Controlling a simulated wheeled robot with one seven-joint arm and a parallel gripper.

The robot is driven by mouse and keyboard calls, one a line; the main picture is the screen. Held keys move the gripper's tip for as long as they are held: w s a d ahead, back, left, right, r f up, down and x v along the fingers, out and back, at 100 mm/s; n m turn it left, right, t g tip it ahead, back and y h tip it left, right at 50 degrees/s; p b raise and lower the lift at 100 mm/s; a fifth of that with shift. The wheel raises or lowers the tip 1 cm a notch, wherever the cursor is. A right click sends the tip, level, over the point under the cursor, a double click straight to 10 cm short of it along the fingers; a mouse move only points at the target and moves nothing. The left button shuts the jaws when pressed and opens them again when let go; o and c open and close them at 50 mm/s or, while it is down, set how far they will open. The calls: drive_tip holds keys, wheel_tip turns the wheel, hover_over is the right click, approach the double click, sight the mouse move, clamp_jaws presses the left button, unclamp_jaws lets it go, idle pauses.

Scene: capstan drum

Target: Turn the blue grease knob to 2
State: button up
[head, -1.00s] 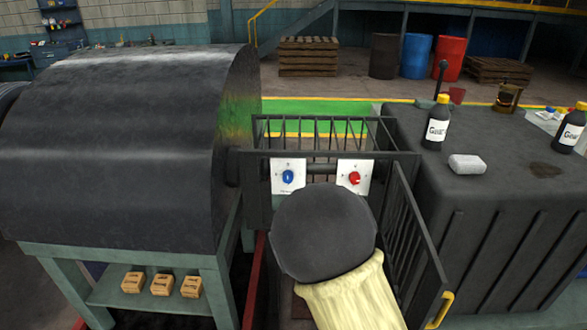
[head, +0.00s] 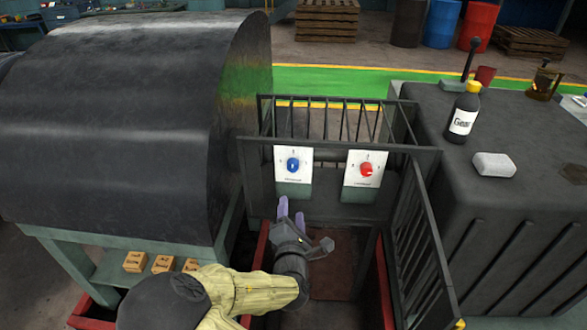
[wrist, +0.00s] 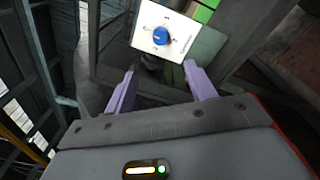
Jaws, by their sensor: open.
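The blue grease knob (head: 293,165) sits on a white square dial plate (head: 282,153) on the dark railing panel, left of a red knob (head: 366,169) on its own plate. In the wrist view the blue knob (wrist: 160,36) shows beyond the fingertips, near the top centre. The dial marks are too small to read. My gripper (head: 291,208) has purple fingers and is below the blue knob's plate, apart from it. In the wrist view my gripper (wrist: 160,75) is open, with nothing between its fingers.
The large dark drum (head: 130,120) stands close on the left, with small wooden boxes on a shelf beneath. A railing (head: 425,240) runs along the right, beside a dark cabinet (head: 510,215) carrying a bottle (head: 464,112) and a grey block (head: 494,164).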

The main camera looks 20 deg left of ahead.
sight(293, 169)
drive_tip(key=shift+w, duration=0.1)
drive_tip(key=p+x, duration=0.5)
drive_tip(key=x, duration=1.2)
drive_tip(key=shift+w+f, duration=0.1)
drive_tip(key=c, duration=1)
